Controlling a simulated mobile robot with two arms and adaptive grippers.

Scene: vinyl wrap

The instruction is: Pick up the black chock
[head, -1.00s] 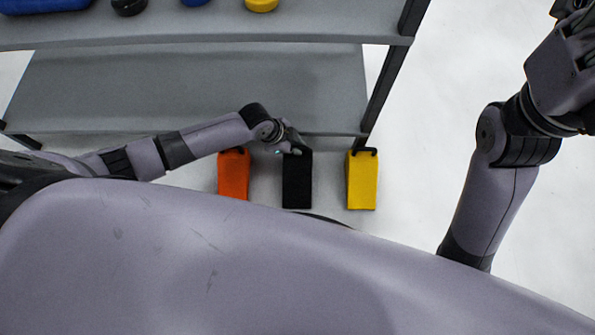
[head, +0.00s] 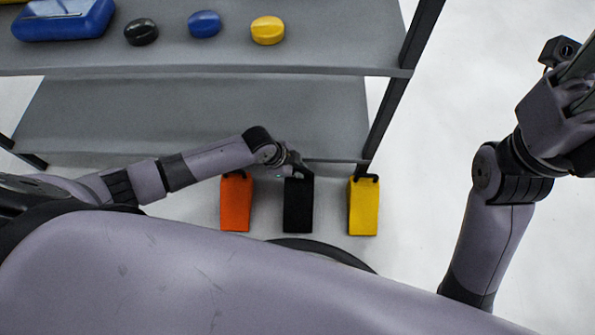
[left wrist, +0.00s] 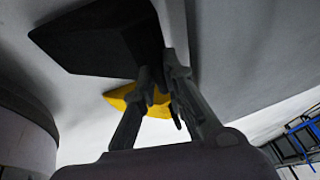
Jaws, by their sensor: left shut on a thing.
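The black chock (head: 298,207) is between an orange chock (head: 236,205) and a yellow chock (head: 364,208) in front of the shelf. My left gripper (head: 297,171) is at the chock's far, handle end, shut on it. In the left wrist view the black chock (left wrist: 100,42) reaches up and left from the fingers (left wrist: 163,82), which hide its handle. Whether it is clear of the floor I cannot tell. My right gripper (head: 584,88) is at the right edge, partly cut off, away from the chocks.
A grey shelf unit (head: 200,104) stands behind the chocks. Its upper board (head: 330,45) bears a blue case (head: 65,20) and black (head: 141,32), blue (head: 204,23) and yellow (head: 267,30) round items. White floor (head: 440,130) is open at the right.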

